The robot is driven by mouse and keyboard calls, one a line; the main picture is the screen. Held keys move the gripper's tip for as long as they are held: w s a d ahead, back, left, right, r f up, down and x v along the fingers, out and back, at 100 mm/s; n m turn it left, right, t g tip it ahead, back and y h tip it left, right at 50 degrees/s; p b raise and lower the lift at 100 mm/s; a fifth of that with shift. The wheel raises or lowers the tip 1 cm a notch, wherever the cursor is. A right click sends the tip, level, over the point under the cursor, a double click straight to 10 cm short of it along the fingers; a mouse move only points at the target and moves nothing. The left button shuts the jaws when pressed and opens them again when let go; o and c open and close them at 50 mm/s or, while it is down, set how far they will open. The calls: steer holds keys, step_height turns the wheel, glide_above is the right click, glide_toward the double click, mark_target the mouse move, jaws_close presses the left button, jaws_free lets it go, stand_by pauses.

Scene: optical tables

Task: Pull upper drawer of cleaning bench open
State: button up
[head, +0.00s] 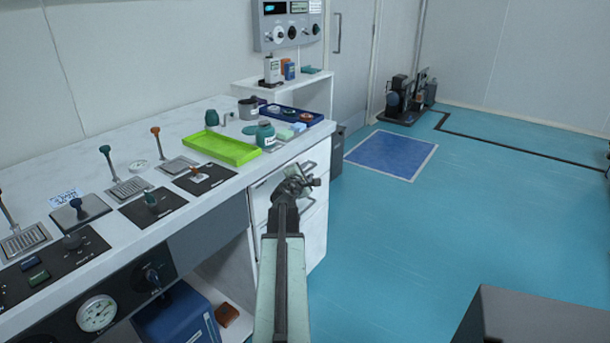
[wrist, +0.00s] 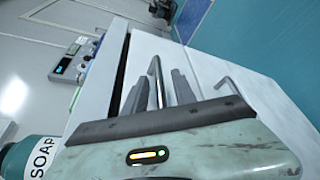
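The cleaning bench (head: 90,150) has a white top and white drawer fronts at its right end. The upper drawer (head: 261,191) sits just under the top and looks closed or nearly closed. Its bar handle (wrist: 156,78) shows between the two grey fingers of my gripper (wrist: 158,92) in the wrist view. The fingers are apart, and I see no clear grip on the bar. In the head view my gripper (head: 306,182) is at the drawer fronts and hides part of the handle. The lower drawer's handle (wrist: 222,82) is beside the fingers, to the right.
A grey bin (head: 337,148) stands beyond the bench. The blue floor (head: 400,235) right of the drawers is clear. A dark box (head: 540,315) is at lower right.

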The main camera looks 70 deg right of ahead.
steer(key=shift+d, duration=0.15)
steer(key=shift+c, duration=0.2)
jaws_close()
stand_by(1.2)
